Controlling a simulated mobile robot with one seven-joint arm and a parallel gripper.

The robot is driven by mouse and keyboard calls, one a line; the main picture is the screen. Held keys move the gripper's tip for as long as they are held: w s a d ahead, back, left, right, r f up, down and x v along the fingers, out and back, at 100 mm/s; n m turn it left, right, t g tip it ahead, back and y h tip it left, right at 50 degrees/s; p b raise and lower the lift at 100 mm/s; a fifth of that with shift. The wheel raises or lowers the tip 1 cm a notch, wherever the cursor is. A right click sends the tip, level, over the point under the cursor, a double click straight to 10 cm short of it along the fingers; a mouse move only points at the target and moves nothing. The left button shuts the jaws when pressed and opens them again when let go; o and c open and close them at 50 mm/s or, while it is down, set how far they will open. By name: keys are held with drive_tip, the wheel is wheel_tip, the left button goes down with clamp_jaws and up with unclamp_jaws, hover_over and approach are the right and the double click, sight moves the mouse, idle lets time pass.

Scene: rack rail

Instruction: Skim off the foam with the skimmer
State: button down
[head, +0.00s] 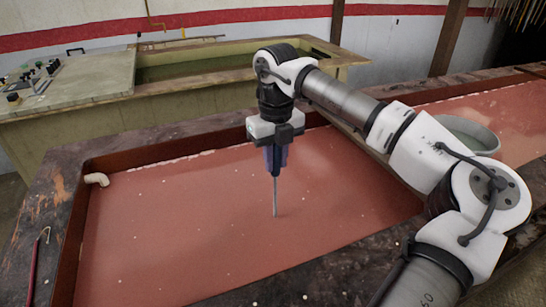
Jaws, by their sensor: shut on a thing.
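My gripper (276,160) points straight down over the near vat and is shut on a thin grey rod (275,197), which looks like the skimmer's handle. The rod hangs upright and its lower end meets the reddish surface (180,240) in the picture. I cannot see a skimmer head, and cannot tell whether the rod's end is in the liquid or just above it. Foam (205,153) shows as a pale broken line along the vat's far edge, left of my gripper. Small white specks are scattered over the surface.
A grey round tub (470,133) stands at the right, partly behind my arm. A pale pipe end (97,180) juts over the vat's left rim. A red hooked rod (36,265) lies at the left. Behind is a second vat (190,70) with greenish contents.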

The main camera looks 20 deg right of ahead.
wheel_tip(320, 180, up, 14)
drive_tip(key=p, duration=0.9)
drive_tip(key=shift+r+p, duration=0.15)
drive_tip(key=shift+p, duration=0.15)
idle(3.6)
